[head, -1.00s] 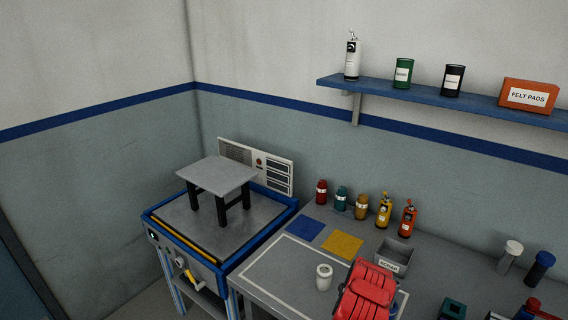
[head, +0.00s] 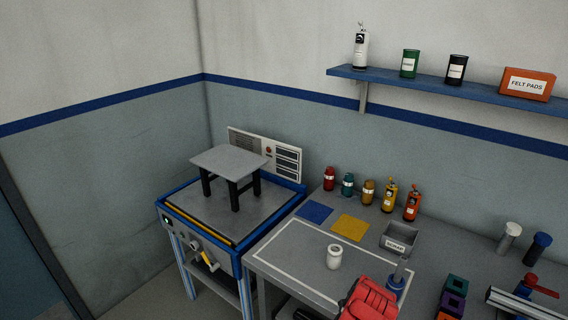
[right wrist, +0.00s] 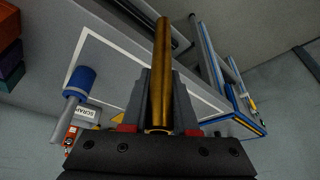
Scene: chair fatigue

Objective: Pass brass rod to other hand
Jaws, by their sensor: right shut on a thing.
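The brass rod (right wrist: 161,65) shows in the right wrist view. It is a plain golden-brown cylinder that stands out lengthwise from between the fingers of my right gripper (right wrist: 160,98). The gripper is shut on its lower end, and the rest of the rod extends clear beyond the fingertips. I cannot make out the rod or the right gripper's fingers in the head view. My left gripper is not in view.
The grey bench (head: 285,262) holds a white jar (head: 334,256), a SCRAP bin (head: 398,240), a blue-based post (head: 396,283) and several bottles along the wall. A blue-framed test stand (head: 190,222) with a small grey table (head: 230,161) stands left.

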